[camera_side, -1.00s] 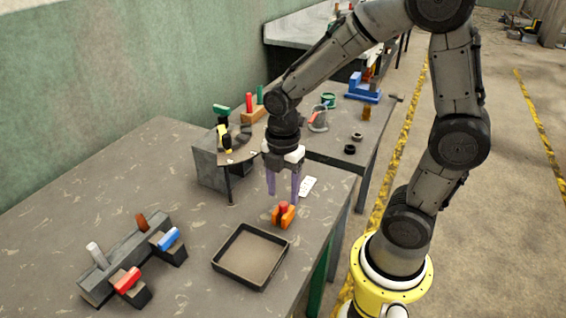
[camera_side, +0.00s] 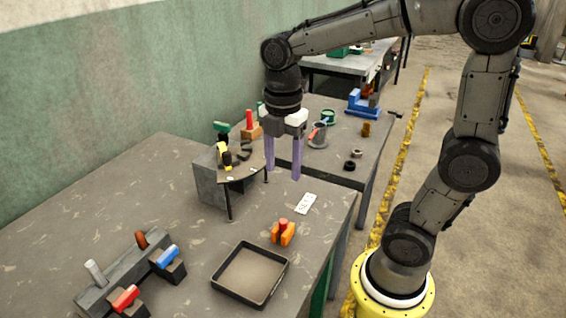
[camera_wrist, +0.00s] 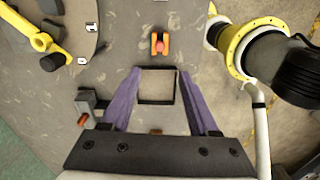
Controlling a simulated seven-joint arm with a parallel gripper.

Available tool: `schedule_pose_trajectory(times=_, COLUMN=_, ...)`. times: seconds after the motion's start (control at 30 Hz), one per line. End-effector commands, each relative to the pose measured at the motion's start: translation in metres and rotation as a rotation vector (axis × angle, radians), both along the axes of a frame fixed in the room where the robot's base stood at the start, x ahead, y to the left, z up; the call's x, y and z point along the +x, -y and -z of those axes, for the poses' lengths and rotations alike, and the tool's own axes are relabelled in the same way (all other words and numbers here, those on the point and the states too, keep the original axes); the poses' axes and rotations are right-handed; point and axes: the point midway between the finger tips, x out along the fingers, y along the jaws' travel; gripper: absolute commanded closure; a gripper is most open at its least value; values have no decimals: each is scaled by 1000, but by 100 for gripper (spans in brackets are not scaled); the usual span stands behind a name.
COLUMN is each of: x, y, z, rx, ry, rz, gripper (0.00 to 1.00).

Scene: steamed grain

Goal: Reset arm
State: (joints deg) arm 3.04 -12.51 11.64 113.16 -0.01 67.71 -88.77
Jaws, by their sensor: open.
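My gripper (camera_side: 283,172) has two purple fingers, spread apart and empty. In the side view it hangs pointing down, well above the grey table (camera_side: 120,190), near the small round-topped stand. An orange block with a red top (camera_side: 284,233) stands on the table below and in front of it. A white marked card (camera_side: 306,203) lies flat behind that block. In the wrist view my gripper (camera_wrist: 160,108) has its fingers either side of the dark square tray, which lies far below. The orange and red block (camera_wrist: 160,44) shows beyond the tray.
The shallow tray (camera_side: 222,283) sits empty near the table's front edge. A grey rack with red, blue, white and brown handles (camera_side: 128,262) is at lower left. The stand (camera_side: 229,195) carries yellow and black items. Another table (camera_side: 345,166) behind holds several parts.

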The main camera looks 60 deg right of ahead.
Motion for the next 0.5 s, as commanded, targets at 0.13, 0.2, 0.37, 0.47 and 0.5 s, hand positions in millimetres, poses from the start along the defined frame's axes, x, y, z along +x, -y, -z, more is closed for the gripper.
schedule_pose_trajectory(times=0.13, x=0, y=0, z=0, rx=0, ry=0, rz=0, gripper=39)
schedule_pose_trajectory(times=0.2, x=0, y=-1, z=-1, rx=0, ry=6, rz=-2, gripper=39)
schedule_pose_trajectory(times=0.37, x=-13, y=-4, z=-20, rx=-4, ry=78, rz=-12, gripper=39)
schedule_pose_trajectory(times=0.47, x=-34, y=-7, z=-31, rx=-2, ry=157, rz=46, gripper=39)
schedule_pose_trajectory(times=0.5, x=-43, y=-8, z=-34, rx=6, ry=195, rz=109, gripper=39)
